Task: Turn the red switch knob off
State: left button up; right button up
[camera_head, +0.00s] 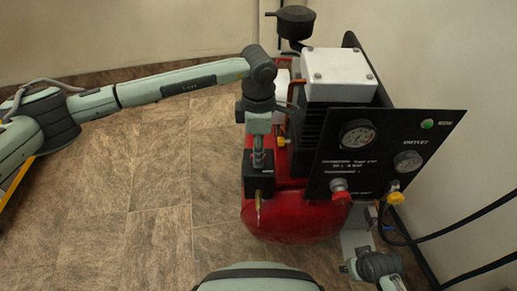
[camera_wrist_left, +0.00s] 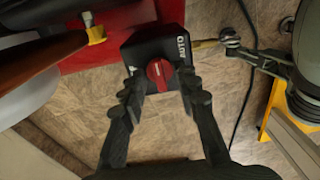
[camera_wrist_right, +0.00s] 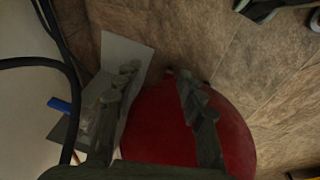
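The red switch knob (camera_wrist_left: 160,72) is on a black switch box (camera_wrist_left: 150,48) marked AUTO, seen in the left wrist view. A pale mark line runs on the knob's face. My left gripper (camera_wrist_left: 162,88) is open, with one finger on each side of the knob; I cannot tell whether they touch it. In the head view the left gripper (camera_head: 258,152) reaches down at the black box (camera_head: 258,182), and the knob is hidden there. My right gripper (camera_wrist_right: 155,80) is open and empty, near the end of the red tank (camera_wrist_right: 160,135).
Black hoses (camera_head: 450,232) run along the right wall. The tiled floor (camera_head: 165,190) at left is clear.

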pick_arm(q)
grip_shut()
pick_arm(e)
jog(key=shift+s, duration=0.3)
jog(key=shift+s, duration=0.1)
pick_arm(q)
jog(key=n+b, duration=0.3)
jog(key=n, duration=0.2)
jog(key=shift+f, duration=0.1)
jog(key=n+b, duration=0.3)
jog(key=n, duration=0.4)
jog(key=shift+n, duration=0.3)
pick_arm(e)
jog(key=w+d+r+v, duration=0.1)
jog(key=w+v, duration=0.1)
jog(key=v, duration=1.2)
pick_arm(q)
jog(key=shift+n+b, duration=0.35)
jog(key=shift+n, duration=0.15)
jog(key=n+b, duration=0.1)
jog(key=n, duration=0.2)
jog(key=shift+n, duration=0.8)
pick_arm(e)
jog(key=w+a+r+t, duration=0.1)
jog(key=w+a+t, duration=0.2)
jog(key=w, duration=0.3)
jog(key=shift+w+a+r+n+t+y, duration=0.2)
jog(key=shift+a+r+n+t+y, duration=0.15)
jog(key=shift+t, duration=0.25)
